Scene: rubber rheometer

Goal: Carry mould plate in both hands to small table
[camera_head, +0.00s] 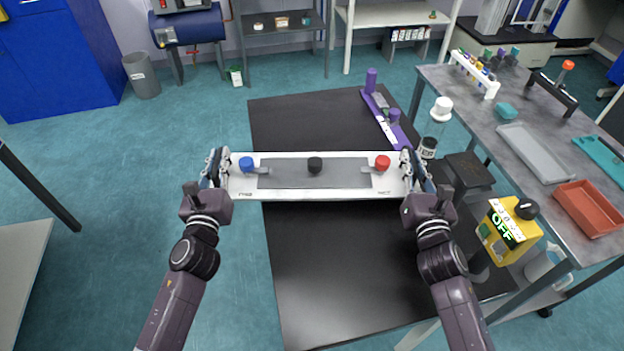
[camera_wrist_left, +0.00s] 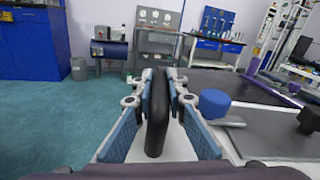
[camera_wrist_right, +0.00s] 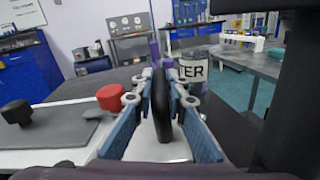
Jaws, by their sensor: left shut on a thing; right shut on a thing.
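The mould plate (camera_head: 340,192) is a long white plate with a grey middle, a blue knob (camera_head: 246,164), a black knob (camera_head: 315,164) and a red knob (camera_head: 382,162). It looks about level, over a black surface (camera_head: 335,270). My left gripper (camera_head: 217,167) is shut on the upright black handle (camera_wrist_left: 157,112) at its left end. My right gripper (camera_head: 412,170) is shut on the matching handle (camera_wrist_right: 162,105) at its right end. I cannot tell for certain which surface is the small table; a pale tabletop (camera_head: 20,268) shows at lower left.
A purple fixture (camera_head: 385,120) sits on the black surface, behind the plate. A grey bench (camera_head: 490,110) with trays and racks is on the right. Open floor (camera_head: 130,190) lies left.

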